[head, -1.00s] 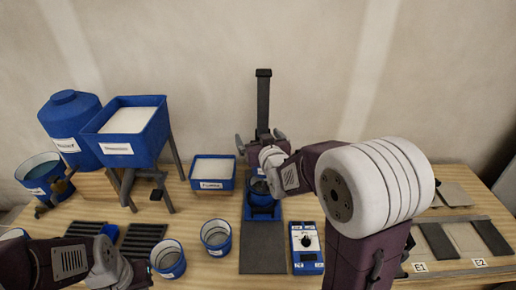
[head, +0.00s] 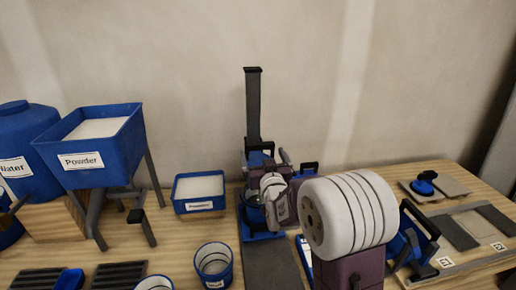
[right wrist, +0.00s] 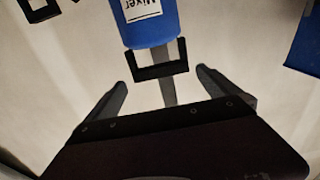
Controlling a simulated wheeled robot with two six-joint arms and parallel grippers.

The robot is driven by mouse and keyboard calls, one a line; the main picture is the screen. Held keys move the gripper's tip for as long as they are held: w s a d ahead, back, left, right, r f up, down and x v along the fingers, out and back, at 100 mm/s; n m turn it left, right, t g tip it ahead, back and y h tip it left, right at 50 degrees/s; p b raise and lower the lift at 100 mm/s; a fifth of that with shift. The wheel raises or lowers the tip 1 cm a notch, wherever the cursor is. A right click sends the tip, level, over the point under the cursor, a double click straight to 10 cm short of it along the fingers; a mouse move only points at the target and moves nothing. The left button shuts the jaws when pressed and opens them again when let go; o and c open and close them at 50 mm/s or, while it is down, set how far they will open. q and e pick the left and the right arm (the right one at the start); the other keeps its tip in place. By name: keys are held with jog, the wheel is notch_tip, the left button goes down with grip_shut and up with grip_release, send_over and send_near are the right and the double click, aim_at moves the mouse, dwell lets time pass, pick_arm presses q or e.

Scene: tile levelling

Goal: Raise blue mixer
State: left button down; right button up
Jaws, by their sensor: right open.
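The blue mixer (right wrist: 150,22) carries a white "Mixer" label, upside down in the right wrist view. Its black handle (right wrist: 160,70) lies between the spread fingers of my right gripper (right wrist: 163,92), with a gap on each side. In the head view, the mixer's dark upright column (head: 253,105) stands at the back of the table. My right gripper (head: 272,162) is at the mixer and hides most of it. A blue bucket (head: 254,214) stands below, partly hidden by my arm. My left gripper is out of view.
A powder hopper (head: 110,155), a water tank (head: 28,160) and a small blue tray (head: 200,205) stand to the left. Another bucket (head: 214,262) is in front. A blue handled tool (head: 408,244) and tile pieces (head: 452,232) lie to the right.

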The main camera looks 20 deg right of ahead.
aim_at(258, 153)
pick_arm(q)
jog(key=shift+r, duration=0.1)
pick_arm(e)
jog(key=x, duration=0.9)
